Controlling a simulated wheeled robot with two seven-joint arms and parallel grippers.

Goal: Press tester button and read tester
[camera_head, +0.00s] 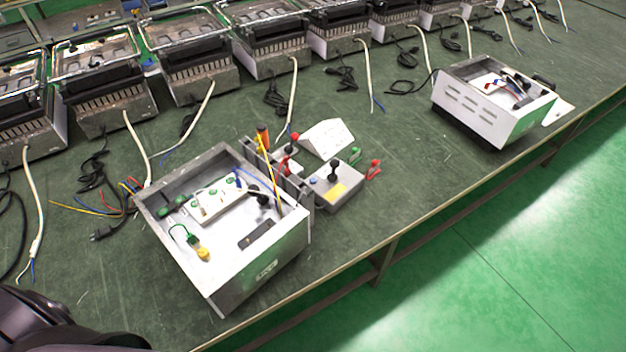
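A grey box (342,194) with a yellow label, a black knob on top and red and green clips beside it stands on the green bench, right of an open metal housing. A white sloped-top box (327,137) stands just behind it; its face is too small to read. A dark part of my own body shows at the lower left corner. Neither gripper is in view.
The open metal housing (280,240) with wires and green terminals stands near the bench's front edge. Another white housing (470,112) stands at the right. A row of heater units with loose cables lines the back. The bench (400,170) between the housings is mostly clear.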

